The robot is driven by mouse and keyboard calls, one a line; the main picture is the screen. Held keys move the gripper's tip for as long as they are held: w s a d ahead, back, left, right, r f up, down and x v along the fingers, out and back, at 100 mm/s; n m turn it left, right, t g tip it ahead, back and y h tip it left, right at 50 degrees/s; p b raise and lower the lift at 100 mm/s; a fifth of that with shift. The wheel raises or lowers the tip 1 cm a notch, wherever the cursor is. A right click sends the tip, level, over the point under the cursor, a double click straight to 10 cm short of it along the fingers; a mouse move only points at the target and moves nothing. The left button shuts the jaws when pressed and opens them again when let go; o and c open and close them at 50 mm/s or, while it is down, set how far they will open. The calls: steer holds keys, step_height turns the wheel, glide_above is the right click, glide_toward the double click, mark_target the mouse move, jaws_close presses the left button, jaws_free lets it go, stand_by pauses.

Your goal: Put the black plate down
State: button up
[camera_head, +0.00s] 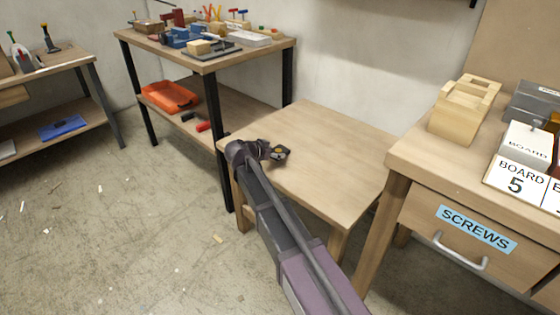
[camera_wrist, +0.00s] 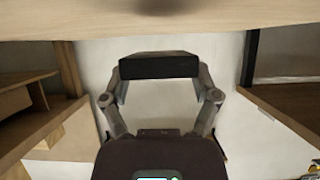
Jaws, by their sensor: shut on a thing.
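The black plate (camera_wrist: 158,66) shows in the wrist view as a dark, flat block seen nearly edge-on. My gripper (camera_wrist: 161,76) is shut on it, with one finger at each end of the plate. In the head view my gripper (camera_head: 275,152) is over the left part of a low, light wooden table (camera_head: 335,155). In that view the plate cannot be told apart clearly from the dark gripper. I cannot tell how far the plate is above the tabletop.
The low table's top is otherwise bare. At right a bench has a SCREWS drawer (camera_head: 475,229) and a wooden holder (camera_head: 464,109).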

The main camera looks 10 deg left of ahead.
steer(key=shift+w+d+f, duration=0.1)
steer(key=shift+w+d, duration=0.2)
steer(key=shift+d, duration=0.4)
steer(key=shift+f+b, duration=1.75)
steer(key=shift+b, duration=0.05)
steer(key=shift+f, duration=0.2)
steer(key=o, duration=1.1)
steer(key=shift+c, duration=0.2)
steer(key=shift+r, duration=0.2)
